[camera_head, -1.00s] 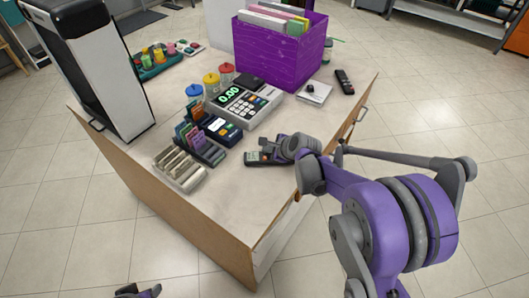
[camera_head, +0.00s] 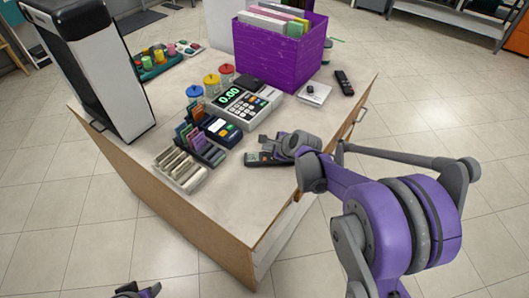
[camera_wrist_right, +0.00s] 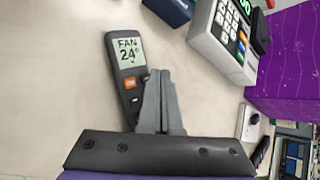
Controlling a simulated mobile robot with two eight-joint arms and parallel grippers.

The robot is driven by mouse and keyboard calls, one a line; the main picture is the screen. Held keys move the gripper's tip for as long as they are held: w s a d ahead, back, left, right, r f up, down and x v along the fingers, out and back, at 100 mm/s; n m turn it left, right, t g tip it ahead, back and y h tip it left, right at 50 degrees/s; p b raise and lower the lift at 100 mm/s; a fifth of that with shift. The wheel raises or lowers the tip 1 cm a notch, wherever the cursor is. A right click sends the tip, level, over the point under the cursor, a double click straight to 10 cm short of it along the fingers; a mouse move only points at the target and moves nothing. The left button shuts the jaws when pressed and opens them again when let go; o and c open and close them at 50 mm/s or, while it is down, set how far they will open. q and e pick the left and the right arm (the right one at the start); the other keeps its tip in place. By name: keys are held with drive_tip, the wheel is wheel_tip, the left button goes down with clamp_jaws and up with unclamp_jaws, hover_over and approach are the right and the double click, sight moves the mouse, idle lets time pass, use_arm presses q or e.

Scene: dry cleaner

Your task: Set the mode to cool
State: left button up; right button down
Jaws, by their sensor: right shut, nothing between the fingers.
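A dark remote control (camera_wrist_right: 127,66) lies on the counter, and its screen reads FAN and 24 in the right wrist view. Below the screen are an orange button and a light button; its lower end is hidden behind my gripper. In the head view the remote (camera_head: 256,159) lies near the counter's front right edge. My right gripper (camera_wrist_right: 161,75) is shut and empty, over the remote's right side near the buttons; I cannot tell whether it touches. It also shows in the head view (camera_head: 265,145). My left gripper (camera_head: 140,291) shows only partly at the bottom edge.
A cash register (camera_head: 243,106), a card terminal (camera_head: 220,130) and a card rack (camera_head: 205,150) stand left of and behind the remote. A purple box (camera_head: 277,55) of folders stands farther back. A second dark remote (camera_head: 344,83) lies at the right. The counter's front is clear.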

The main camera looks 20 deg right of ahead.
drive_tip(key=shift+r+p, duration=1.6)
drive_tip(key=shift+r, duration=1)
use_arm(q)
drive_tip(key=r, duration=0.3)
drive_tip(key=shift+w+r, duration=0.25)
drive_tip(key=shift+w, duration=0.15)
